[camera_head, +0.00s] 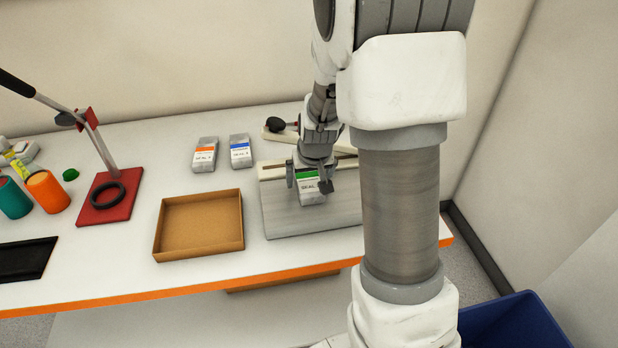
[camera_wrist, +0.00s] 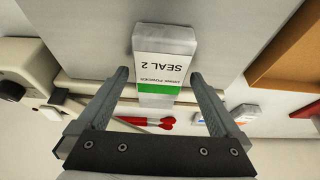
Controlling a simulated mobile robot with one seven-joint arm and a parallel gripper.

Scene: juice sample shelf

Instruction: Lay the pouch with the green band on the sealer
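The pouch with the green band (camera_head: 311,190), labelled SEAL 2, lies on the grey plate of the sealer (camera_head: 290,222), its banded end toward the pale sealing bar (camera_head: 272,172). In the wrist view the pouch (camera_wrist: 164,62) reaches beyond my fingertips, with its label upside down. My gripper (camera_head: 308,184) is over the pouch, one finger on each side. In the wrist view my gripper (camera_wrist: 160,76) has its fingers wide apart, with slight gaps beside the pouch. Part of the pouch's banded end is hidden by my gripper in the head view.
An orange-banded pouch (camera_head: 204,155) and a blue-banded pouch (camera_head: 240,151) lie left of the sealer. An open cardboard tray (camera_head: 199,254) stands at its left. A red-based stand (camera_head: 118,205) and coloured cups (camera_head: 47,192) are farther left. A blue bin (camera_head: 515,325) is at lower right.

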